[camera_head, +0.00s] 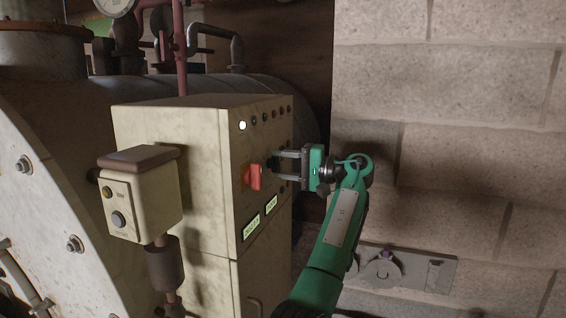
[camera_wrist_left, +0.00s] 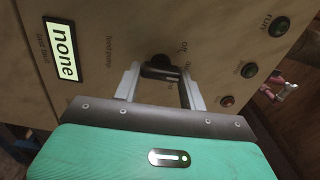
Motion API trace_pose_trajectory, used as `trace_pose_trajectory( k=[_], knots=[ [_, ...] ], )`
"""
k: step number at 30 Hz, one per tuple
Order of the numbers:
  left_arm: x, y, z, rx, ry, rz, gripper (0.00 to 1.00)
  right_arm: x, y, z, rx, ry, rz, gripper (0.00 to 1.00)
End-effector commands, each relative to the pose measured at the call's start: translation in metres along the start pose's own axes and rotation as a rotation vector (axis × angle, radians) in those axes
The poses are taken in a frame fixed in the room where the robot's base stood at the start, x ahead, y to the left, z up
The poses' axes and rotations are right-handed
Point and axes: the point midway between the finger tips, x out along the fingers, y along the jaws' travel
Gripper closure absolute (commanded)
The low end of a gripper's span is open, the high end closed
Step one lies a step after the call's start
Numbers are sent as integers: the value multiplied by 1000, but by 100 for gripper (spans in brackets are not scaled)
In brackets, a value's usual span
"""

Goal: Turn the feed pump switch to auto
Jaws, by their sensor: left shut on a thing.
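The feed pump switch is a small black knob (camera_wrist_left: 160,71) on the front of the beige control cabinet (camera_head: 235,165). Printed text beside it in the left wrist view appears to read "Feed pump"; the position marks are too small to read surely. My left gripper (camera_head: 275,163) is at the cabinet's front face, with its two grey fingers around the knob and shut on it. In the head view the fingers hide the knob. Which position the knob points to cannot be told. My right gripper is not in view.
A red rotary switch (camera_head: 254,178) sits left of my left gripper. Several indicator lamps line the cabinet's top edge, one lit white (camera_head: 242,126). A lit display (camera_wrist_left: 62,52) reads "none". A small button box (camera_head: 140,200) stands in front. A block wall (camera_head: 460,110) is at right.

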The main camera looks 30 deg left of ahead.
Motion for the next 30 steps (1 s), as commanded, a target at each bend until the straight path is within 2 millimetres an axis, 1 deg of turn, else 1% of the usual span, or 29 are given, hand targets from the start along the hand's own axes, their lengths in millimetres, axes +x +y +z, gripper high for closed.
trace_pose_trajectory(
  k=[6, 18, 19, 21, 22, 30],
  knots=[
    [0, 0, 0, 39, 1, -1, 81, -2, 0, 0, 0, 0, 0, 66],
    [0, 0, 0, 44, 1, -1, 81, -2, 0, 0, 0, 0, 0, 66],
    [0, 0, 0, 44, 1, -1, 54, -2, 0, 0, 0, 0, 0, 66],
    [0, 0, 0, 44, 1, -1, 41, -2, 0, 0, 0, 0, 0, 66],
    [0, 0, 0, 44, 1, -1, 36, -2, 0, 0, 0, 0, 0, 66],
    [-1, 0, 0, 43, 1, 0, 36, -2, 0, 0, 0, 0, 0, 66]
  ],
)
